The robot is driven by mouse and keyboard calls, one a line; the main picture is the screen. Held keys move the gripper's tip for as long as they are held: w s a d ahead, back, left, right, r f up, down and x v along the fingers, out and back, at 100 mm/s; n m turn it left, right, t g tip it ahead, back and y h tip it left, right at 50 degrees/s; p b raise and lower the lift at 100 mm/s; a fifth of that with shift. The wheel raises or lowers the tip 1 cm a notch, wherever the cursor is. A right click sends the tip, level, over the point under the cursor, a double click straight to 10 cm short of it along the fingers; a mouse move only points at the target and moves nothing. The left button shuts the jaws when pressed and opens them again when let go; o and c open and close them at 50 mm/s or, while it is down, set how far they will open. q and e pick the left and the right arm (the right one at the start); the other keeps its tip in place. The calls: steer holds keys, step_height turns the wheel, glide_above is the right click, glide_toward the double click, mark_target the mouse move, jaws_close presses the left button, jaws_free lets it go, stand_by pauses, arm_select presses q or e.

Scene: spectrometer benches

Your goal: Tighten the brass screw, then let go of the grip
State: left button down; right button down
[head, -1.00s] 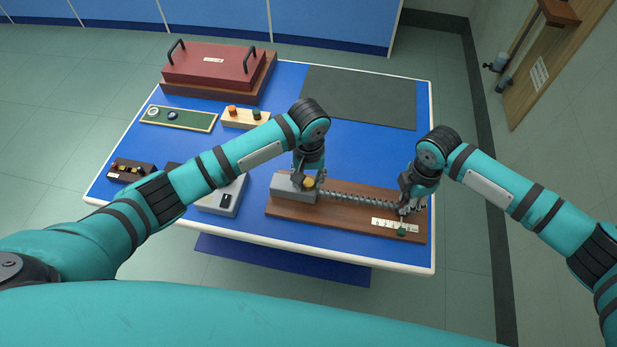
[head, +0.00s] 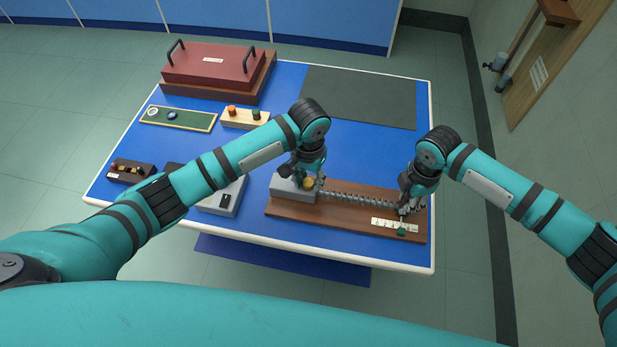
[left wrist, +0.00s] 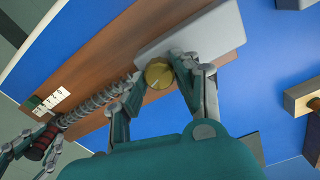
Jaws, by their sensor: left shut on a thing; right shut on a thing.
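The brass screw (head: 308,184) is a round golden knob on the grey block (head: 285,190) at the left end of the brown board (head: 345,227). My left gripper (head: 309,182) is shut on the screw from above. The left wrist view shows the screw (left wrist: 158,74) between its two fingertips, with a line on its face. A coiled spring (head: 355,199) runs right from the block. My right gripper (head: 405,208) is shut at the spring's right end on the dark red grip (left wrist: 42,140), seen in the left wrist view and mostly hidden in the head view.
A white scale strip (head: 395,225) and a small green piece (head: 401,231) lie at the board's front right. A grey box (head: 226,198) stands left of the board. A dark mat (head: 360,97) lies bare at the back right; a red case (head: 205,65) stands back left.

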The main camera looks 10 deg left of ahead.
mark_target(308, 181)
arm_select(q)
steer(key=m, duration=0.4)
steer(key=shift+m, duration=0.3)
arm_select(e)
steer(key=shift+d+f, duration=0.1)
steer(key=shift+d, duration=0.05)
arm_select(q)
steer(key=shift+m, duration=2.5)
steer(key=shift+r, duration=0.1)
steer(key=c, duration=1)
jaws_free()
step_height(308, 181, up, 12)
steer(key=shift+f, duration=0.1)
